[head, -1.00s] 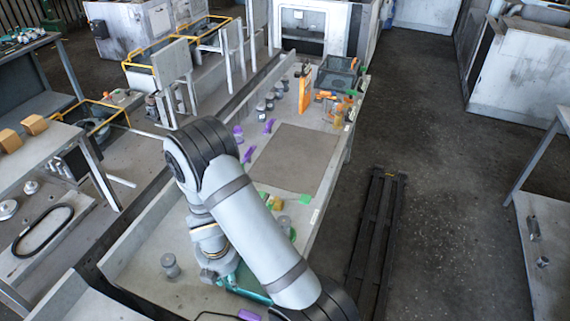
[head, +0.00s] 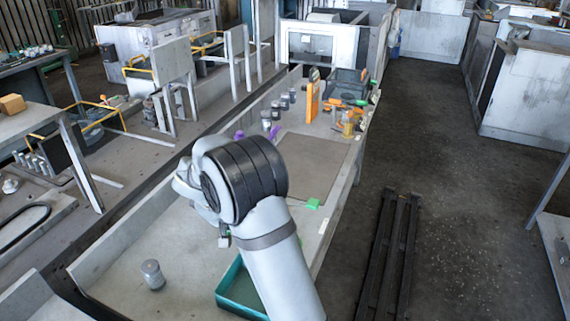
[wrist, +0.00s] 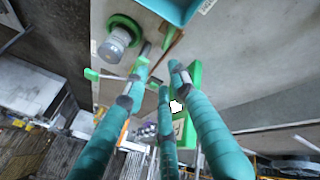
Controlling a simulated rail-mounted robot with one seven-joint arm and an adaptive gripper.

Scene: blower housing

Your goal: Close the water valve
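No part is clearly identifiable as the water valve. In the wrist view, the teal fingers of my gripper (wrist: 160,75) are spread apart, with no object visibly clamped between them. A green part (wrist: 194,75) shows behind the right finger, and I cannot tell whether they touch. A clear, grey-topped cylinder on a green base (wrist: 118,38) stands up and left of the fingertips. A small green piece (wrist: 91,74) lies further left. In the head view, my arm hides my gripper, and a green piece (head: 313,204) lies on the bench right of the arm.
A teal tray (head: 228,295) sits beside my arm on the long bench; it also shows in the wrist view (wrist: 176,8). A grey jar (head: 152,275) stands on the bench's left part. An orange tool (head: 312,100) and several jars stand farther back. The bench's grey mat (head: 310,160) is bare.

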